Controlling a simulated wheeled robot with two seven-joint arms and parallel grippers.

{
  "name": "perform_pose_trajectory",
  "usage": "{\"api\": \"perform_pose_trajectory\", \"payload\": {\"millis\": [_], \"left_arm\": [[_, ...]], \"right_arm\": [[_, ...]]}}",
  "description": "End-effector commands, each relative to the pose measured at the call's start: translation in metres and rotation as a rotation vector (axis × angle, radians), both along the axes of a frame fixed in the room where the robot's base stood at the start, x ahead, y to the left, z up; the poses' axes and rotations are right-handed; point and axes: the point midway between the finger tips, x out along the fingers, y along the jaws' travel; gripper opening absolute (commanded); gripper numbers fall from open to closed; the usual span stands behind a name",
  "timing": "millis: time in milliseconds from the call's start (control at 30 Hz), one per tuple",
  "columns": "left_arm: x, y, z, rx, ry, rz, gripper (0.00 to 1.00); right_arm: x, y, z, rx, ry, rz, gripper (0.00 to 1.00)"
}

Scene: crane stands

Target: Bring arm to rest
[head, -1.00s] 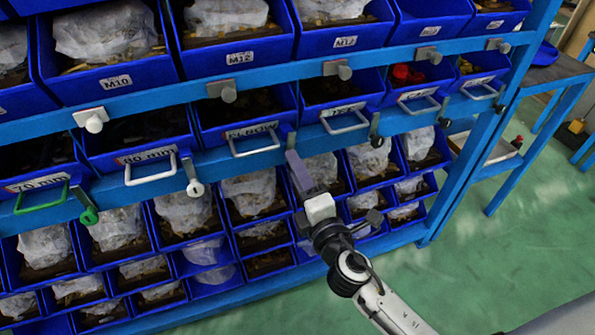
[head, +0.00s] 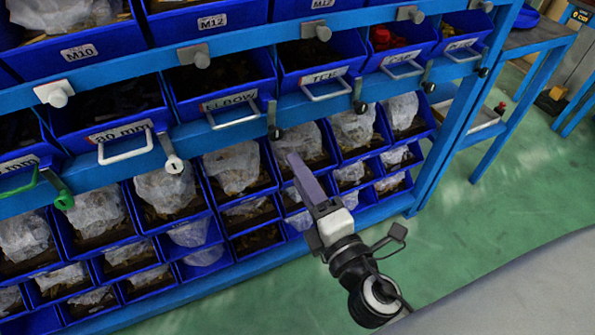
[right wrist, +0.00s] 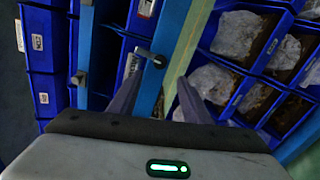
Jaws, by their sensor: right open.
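My right gripper (head: 300,180) is in front of the lower rows of blue bins in the head view, with its arm coming in from the lower right. In the right wrist view its two grey-purple fingers (right wrist: 155,103) are spread apart with nothing between them. A blue shelf rail with a dark knob shows beyond the fingers. I cannot tell how far the fingertips are from the rack. My left gripper does not show in any view.
A blue rack rail (head: 150,165) runs across, with labelled bins and handles such as the ELBOW bin (head: 225,88). Small lower bins (head: 170,190) hold bagged parts. A blue side table (head: 530,45) stands at the right. Green floor (head: 455,215) is open there.

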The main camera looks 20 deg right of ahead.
Motion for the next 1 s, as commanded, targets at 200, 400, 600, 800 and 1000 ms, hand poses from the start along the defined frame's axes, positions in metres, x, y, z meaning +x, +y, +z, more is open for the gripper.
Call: {"api": "perform_pose_trajectory", "payload": {"millis": [200, 400, 600, 800, 1000], "left_arm": [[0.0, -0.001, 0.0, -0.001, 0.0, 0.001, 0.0], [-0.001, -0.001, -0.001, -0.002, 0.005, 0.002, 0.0], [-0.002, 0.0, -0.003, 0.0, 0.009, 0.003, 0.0], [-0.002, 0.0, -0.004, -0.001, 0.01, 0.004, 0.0], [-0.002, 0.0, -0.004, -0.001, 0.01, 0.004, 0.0]], "right_arm": [[0.0, 0.0, 0.0, 0.0, 0.0, 0.0, 0.44], [0.0, 0.0, -0.001, 0.002, 0.002, 0.0, 0.44], [-0.008, -0.007, -0.039, 0.197, 0.122, -0.025, 0.44], [-0.046, -0.015, -0.136, 0.726, 0.423, -0.153, 0.44], [-0.101, -0.006, -0.212, 1.247, 0.674, -0.356, 0.44]]}}
